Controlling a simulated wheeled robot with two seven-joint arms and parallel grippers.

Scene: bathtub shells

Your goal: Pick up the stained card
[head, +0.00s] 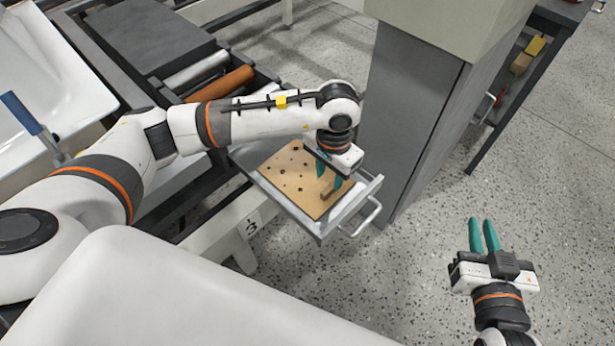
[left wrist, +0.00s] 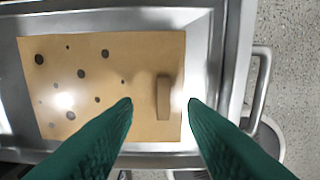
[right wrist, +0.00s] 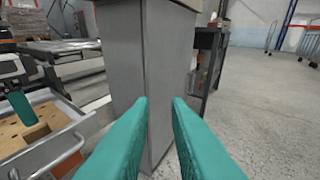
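The stained card (head: 284,172) is a tan board with several dark spots, lying flat in a shallow metal tray (head: 318,228). It also shows in the left wrist view (left wrist: 85,65). A small raised tan block (left wrist: 163,97) stands near the card's right edge. My left gripper (head: 328,181) is over that end of the card, pointing down. Its green fingers are open, one on each side of the block in the left wrist view, with gaps visible. I cannot tell how far the tips are above the card. My right gripper (head: 482,236) is open and empty, over the floor.
The tray has a raised rim and a bar handle (head: 366,216) on its right. A grey cabinet (head: 410,120) stands close behind it. Rollers (head: 220,83) and a white tub (head: 50,70) are at the left. The speckled floor (head: 415,270) is clear at the right.

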